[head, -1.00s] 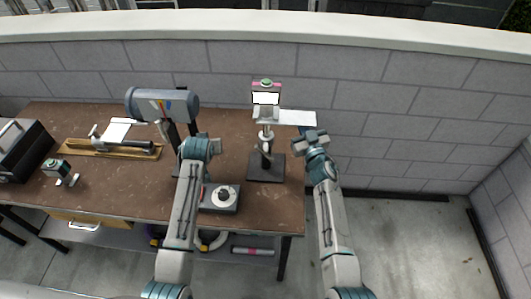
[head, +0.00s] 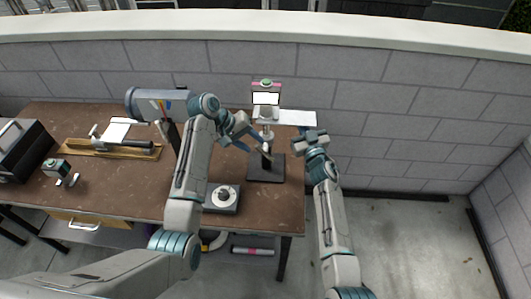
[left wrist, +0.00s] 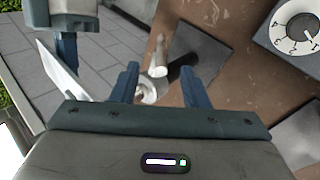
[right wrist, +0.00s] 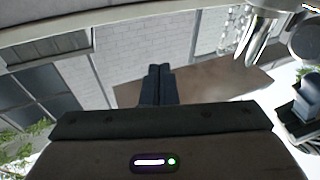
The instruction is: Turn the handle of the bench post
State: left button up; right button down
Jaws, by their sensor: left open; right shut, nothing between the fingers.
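The bench post (head: 267,133) stands upright on a dark square base plate (head: 268,172) near the bench's right end. In the left wrist view its pale metal shaft (left wrist: 158,52) and the dark handle (left wrist: 184,64) show beyond and between my left fingers. My left gripper (head: 251,141) is open just left of the post; I cannot tell if it touches the handle. It also shows in the left wrist view (left wrist: 158,75). My right gripper (head: 302,131) is shut and empty, right of the post. Its closed fingers show in the right wrist view (right wrist: 160,72).
A dial box (head: 222,198) sits in front of the post. A grey cylinder on a stand (head: 150,103) is to the left. A block wall (head: 400,100) runs behind the bench.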

aim_at(263, 151)
pick_arm(q)
jog(key=x, duration=0.8)
jog(key=shift+c, duration=0.2)
grip_shut()
jog(key=shift+y, duration=0.6)
jog(key=shift+o, duration=0.2)
grip_release()
